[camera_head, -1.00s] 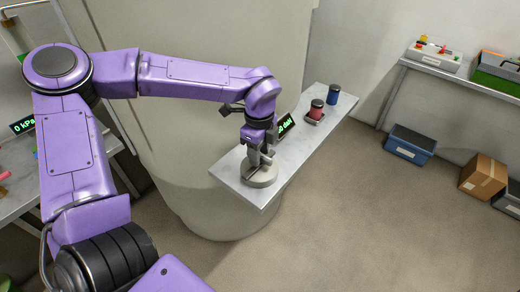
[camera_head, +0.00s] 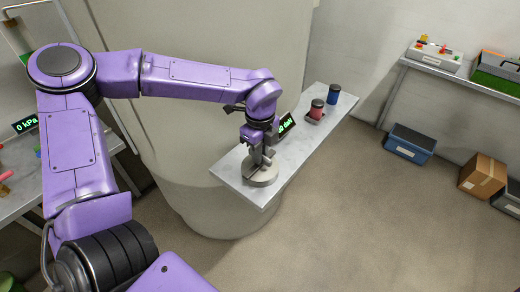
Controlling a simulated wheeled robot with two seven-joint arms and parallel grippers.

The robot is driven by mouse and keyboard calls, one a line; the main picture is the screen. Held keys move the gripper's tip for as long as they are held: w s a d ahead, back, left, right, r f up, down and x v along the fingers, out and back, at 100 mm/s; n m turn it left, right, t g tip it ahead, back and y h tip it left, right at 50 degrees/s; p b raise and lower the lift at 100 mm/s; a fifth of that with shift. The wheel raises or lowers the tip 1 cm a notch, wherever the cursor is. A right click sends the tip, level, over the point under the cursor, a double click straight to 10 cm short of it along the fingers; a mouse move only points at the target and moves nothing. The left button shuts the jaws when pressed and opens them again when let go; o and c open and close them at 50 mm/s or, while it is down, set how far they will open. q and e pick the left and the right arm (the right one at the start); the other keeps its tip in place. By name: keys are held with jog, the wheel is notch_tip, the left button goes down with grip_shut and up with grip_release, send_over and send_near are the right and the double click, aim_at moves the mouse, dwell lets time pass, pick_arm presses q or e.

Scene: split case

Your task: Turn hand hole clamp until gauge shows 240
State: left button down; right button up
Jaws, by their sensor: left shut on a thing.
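The hand hole clamp (camera_head: 262,176) is a round grey piece on the near end of a narrow grey shelf (camera_head: 232,168). My left gripper (camera_head: 261,160) points down over it and is shut on its upper part; the wrist hides most of the grip. A dark gauge display (camera_head: 287,127) with green characters stands just behind the gripper. The wrist covers part of it, and its number cannot be read. My right gripper is not in view.
A red jar (camera_head: 316,110) and a blue jar (camera_head: 333,94) stand farther back on the shelf. A display reading 0 kPa (camera_head: 25,124) is on the left bench. A blue bin (camera_head: 411,144) and a cardboard box (camera_head: 482,175) are on the floor at right.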

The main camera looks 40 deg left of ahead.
pick_arm(q)
jog(key=m+p, duration=0.1)
jog(key=m, duration=0.1)
jog(key=m+p, duration=0.1)
jog(key=m, duration=0.1)
jog(key=shift+r+m, duration=0.2)
jog(key=shift+m, duration=0.1)
jog(key=m+p, duration=0.2)
jog(key=m, duration=0.1)
jog(key=shift+m, duration=0.3)
jog(key=m+p, duration=0.3)
jog(key=m, duration=0.1)
jog(key=shift+w+m+p, duration=0.1)
jog(key=shift+m+p, duration=0.9)
jog(key=shift+m, duration=0.8)
jog(key=shift+f, duration=0.1)
jog(key=c, duration=1.1)
grip_release()
